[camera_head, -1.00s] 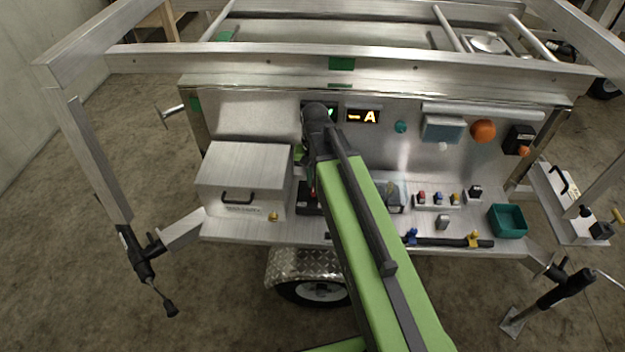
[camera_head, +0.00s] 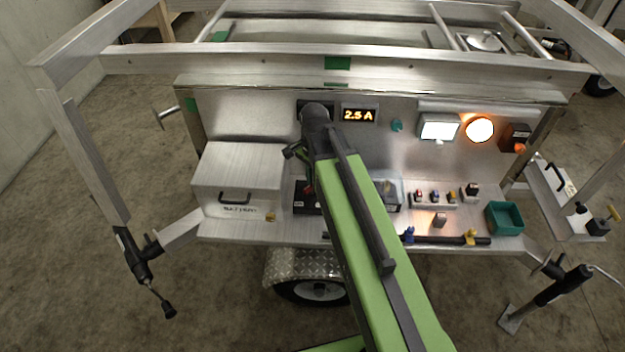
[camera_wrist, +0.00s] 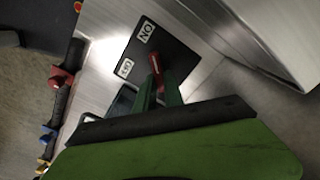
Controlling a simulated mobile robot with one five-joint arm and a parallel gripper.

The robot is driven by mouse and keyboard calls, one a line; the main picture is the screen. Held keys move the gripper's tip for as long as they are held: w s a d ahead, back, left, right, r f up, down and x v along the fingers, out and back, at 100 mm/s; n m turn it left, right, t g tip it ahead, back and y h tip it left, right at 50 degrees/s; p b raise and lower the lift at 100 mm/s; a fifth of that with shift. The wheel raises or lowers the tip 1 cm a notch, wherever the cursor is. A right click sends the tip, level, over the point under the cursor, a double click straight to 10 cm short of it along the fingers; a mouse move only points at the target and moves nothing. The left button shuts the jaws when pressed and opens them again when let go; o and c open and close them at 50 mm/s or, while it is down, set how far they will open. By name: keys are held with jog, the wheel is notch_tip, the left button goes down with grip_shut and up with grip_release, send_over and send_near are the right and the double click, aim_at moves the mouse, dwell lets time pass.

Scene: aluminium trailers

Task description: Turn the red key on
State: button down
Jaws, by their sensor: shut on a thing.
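The red key (camera_wrist: 155,70) stands on a dark plate (camera_wrist: 178,60) with two white labels, one reading ON, in the wrist view. My gripper (camera_wrist: 160,88) is shut on the red key, with its green fingers on either side of it. In the head view a bit of red (camera_head: 309,190) shows beside my arm, above the dark switch plate (camera_head: 304,204); my arm hides most of it. The display (camera_head: 359,115) reads 2.5 A. The white lamp (camera_head: 438,128) and the round orange lamp (camera_head: 479,130) are lit.
A metal box with a handle (camera_head: 237,180) stands left of my arm. A teal tray (camera_head: 506,219) is at the shelf's right end. Several small coloured-top parts and a dark bar (camera_head: 450,239) lie right of my arm.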

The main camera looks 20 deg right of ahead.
jog(key=shift+m, duration=0.3)
jog(key=c, duration=1.4)
grip_release()
jog(key=shift+c, duration=0.2)
notch_tip(320, 180, up, 17)
jog(key=p, duration=1.7)
jog(key=shift+r, duration=0.15)
jog(key=shift+a, duration=0.1)
